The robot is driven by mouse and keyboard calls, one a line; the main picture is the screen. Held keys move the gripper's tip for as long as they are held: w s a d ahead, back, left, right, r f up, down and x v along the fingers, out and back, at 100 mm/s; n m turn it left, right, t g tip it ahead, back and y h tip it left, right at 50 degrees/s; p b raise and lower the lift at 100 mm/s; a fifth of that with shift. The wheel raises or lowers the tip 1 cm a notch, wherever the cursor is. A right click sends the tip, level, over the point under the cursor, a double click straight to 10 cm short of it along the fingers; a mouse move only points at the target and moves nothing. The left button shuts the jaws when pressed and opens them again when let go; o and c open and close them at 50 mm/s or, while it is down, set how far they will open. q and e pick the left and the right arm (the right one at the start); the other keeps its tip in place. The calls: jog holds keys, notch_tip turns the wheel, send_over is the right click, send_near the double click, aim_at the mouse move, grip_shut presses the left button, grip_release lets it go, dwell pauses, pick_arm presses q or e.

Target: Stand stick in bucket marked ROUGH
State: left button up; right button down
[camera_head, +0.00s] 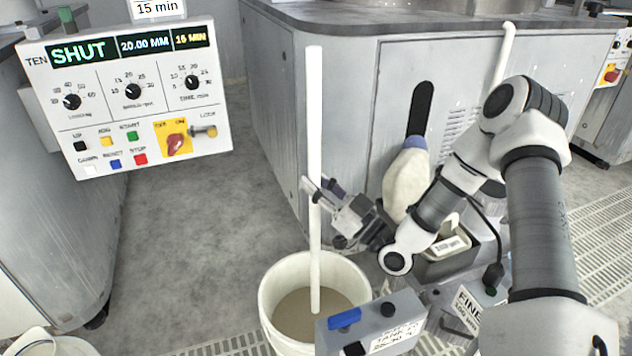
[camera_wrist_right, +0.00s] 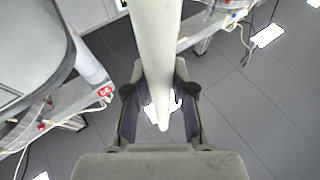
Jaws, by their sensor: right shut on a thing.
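The long white stick (camera_head: 314,120) is upright in my right gripper (camera_head: 318,201), which is shut around it near its middle. In the right wrist view the stick (camera_wrist_right: 155,60) passes between the two fingers (camera_wrist_right: 158,105). Its lower end shows inside the outline of a cream bucket (camera_head: 266,300) holding grey-brown slurry (camera_head: 295,305). I cannot tell whether the end touches the slurry or the bottom. No ROUGH marking is readable on this bucket; a grey box in front hides part of it. My left gripper is not in view.
A grey box with a blue switch (camera_head: 398,310) stands before the bucket. A FINE label (camera_head: 470,308) is to its right. A white control panel (camera_head: 130,100) reading SHUT is at left. A grey cabinet (camera_head: 340,90) stands behind; the floor (camera_head: 200,220) left of the bucket is clear.

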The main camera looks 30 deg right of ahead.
aim_at(319, 220)
jog(key=shift+f+b, duration=3.8)
jog(key=shift+f, duration=0.85)
jog(key=c, duration=0.9)
grip_release()
jog(key=shift+r, duration=0.1)
notch_tip(319, 220, up, 10)
jog(key=shift+f, duration=0.1)
